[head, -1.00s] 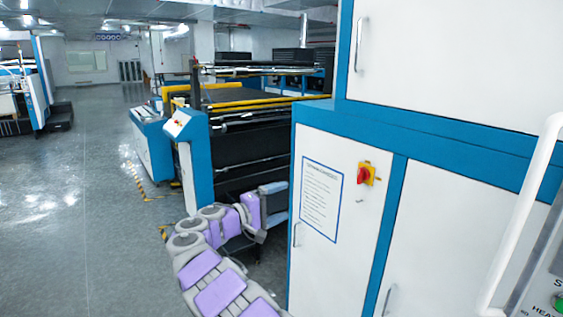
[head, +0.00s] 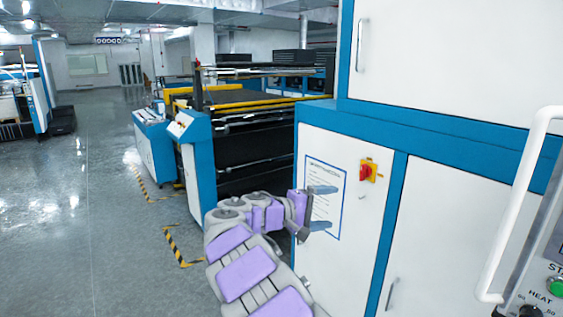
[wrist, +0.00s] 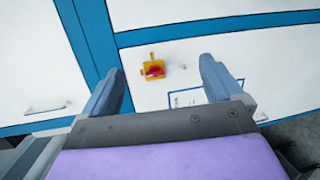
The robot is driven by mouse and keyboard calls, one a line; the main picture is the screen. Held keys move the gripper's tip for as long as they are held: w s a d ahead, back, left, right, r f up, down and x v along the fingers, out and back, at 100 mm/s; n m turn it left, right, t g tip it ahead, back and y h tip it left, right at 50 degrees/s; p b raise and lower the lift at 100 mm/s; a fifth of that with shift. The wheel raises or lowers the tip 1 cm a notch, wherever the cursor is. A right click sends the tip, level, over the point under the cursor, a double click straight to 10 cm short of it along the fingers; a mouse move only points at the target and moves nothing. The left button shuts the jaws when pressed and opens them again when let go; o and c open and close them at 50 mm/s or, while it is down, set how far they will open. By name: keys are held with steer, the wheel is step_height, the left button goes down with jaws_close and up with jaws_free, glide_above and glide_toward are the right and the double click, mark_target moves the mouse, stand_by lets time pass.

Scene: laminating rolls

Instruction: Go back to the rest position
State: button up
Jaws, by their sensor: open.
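My gripper (head: 323,207) is at the end of my grey and purple arm, in the middle of the head view, in front of the white cabinet door with the posted sheet. Its two blue-grey fingers are apart, with nothing between them. In the wrist view my gripper (wrist: 165,85) also shows open and empty. Between and beyond the fingers there is the cabinet face with a red and yellow rotary switch (wrist: 152,69). The switch also shows in the head view (head: 368,171), up and right of my gripper.
The white and blue cabinet (head: 440,215) fills the right side. A white bar handle (head: 520,200) and a control panel (head: 545,290) stand at the right edge. A laminating machine (head: 245,130) is behind my arm. The grey floor (head: 100,220) at left is clear.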

steer(key=s+d+m+g+y, duration=0.1)
steer(key=s+d+m+g, duration=0.15)
steer(key=s+d, duration=0.7)
steer(key=s+d+f+m+g+y, duration=0.1)
steer(key=s+d+f+g+y, duration=0.15)
steer(key=s, duration=0.35)
steer(key=s+d+f+g+y, duration=0.1)
steer(key=s+d+f, duration=0.15)
steer(key=s, duration=0.35)
steer(key=s+a+f+m+g+y+b, duration=0.1)
steer(key=s+f+y, duration=0.25)
steer(key=s, duration=0.55)
steer(key=s+a+f+m+g+y, duration=0.15)
steer(key=s+f, duration=0.25)
steer(key=s, duration=0.4)
steer(key=s+a+f+y, duration=0.5)
steer(key=s+a, duration=0.3)
steer(key=s, duration=0.4)
steer(key=shift+s+a+f+b, duration=0.2)
steer(key=shift+a+f+b, duration=0.05)
steer(key=shift+b, duration=0.15)
